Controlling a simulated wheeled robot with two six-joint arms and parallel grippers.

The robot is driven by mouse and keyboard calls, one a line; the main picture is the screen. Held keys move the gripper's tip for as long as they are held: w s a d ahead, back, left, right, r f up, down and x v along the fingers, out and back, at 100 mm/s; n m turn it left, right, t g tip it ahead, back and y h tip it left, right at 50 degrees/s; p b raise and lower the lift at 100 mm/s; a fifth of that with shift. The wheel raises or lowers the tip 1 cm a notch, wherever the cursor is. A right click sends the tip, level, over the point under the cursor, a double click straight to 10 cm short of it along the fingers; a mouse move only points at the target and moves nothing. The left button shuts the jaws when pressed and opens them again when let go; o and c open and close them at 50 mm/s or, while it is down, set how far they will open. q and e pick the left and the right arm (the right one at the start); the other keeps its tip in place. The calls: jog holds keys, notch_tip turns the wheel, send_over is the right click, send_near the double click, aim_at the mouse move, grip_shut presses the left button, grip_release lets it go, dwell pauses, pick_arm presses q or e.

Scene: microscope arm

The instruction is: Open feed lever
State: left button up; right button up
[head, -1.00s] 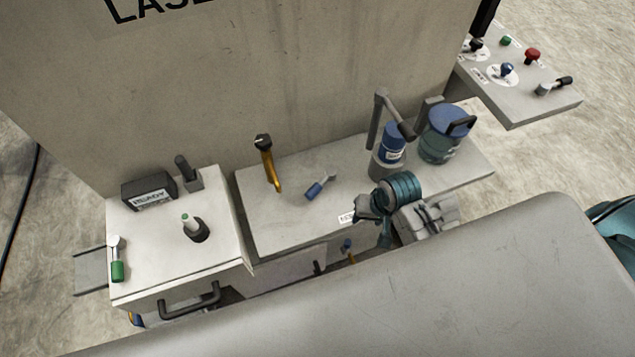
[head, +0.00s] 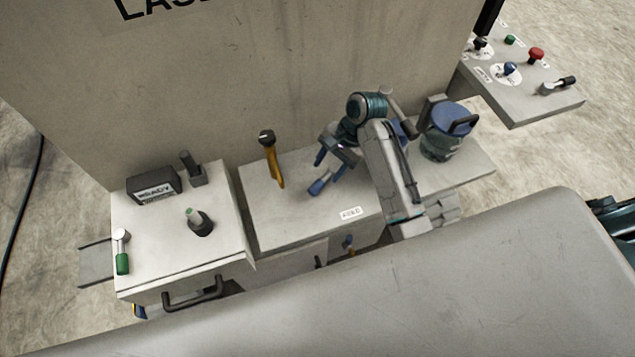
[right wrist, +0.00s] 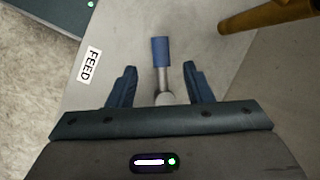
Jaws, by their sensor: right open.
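The feed lever (head: 319,187) has a blue handle on a grey shaft and lies low over the grey middle bench. In the right wrist view its blue handle (right wrist: 161,51) points away from the gripper, and its round pivot lies closer in. My right gripper (head: 327,166) is open above the lever. In the right wrist view the two blue fingers of the gripper (right wrist: 160,72) stand on either side of the lever's shaft, with gaps on both sides. The FEED label (head: 350,213) lies on the bench top. My left gripper is not in view.
A yellow-handled lever (head: 272,162) stands left of the feed lever. A blue-lidded canister (head: 443,132) stands at right, and a blue cylinder is partly hidden behind my arm. A cabinet (head: 165,245) with a green-handled lever (head: 122,255) is at left. A tall wall rises behind.

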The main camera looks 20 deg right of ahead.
aim_at(317, 186)
jog(key=p+x, duration=0.1)
jog(key=x, duration=0.7)
jog(key=shift+c, duration=0.3)
grip_shut()
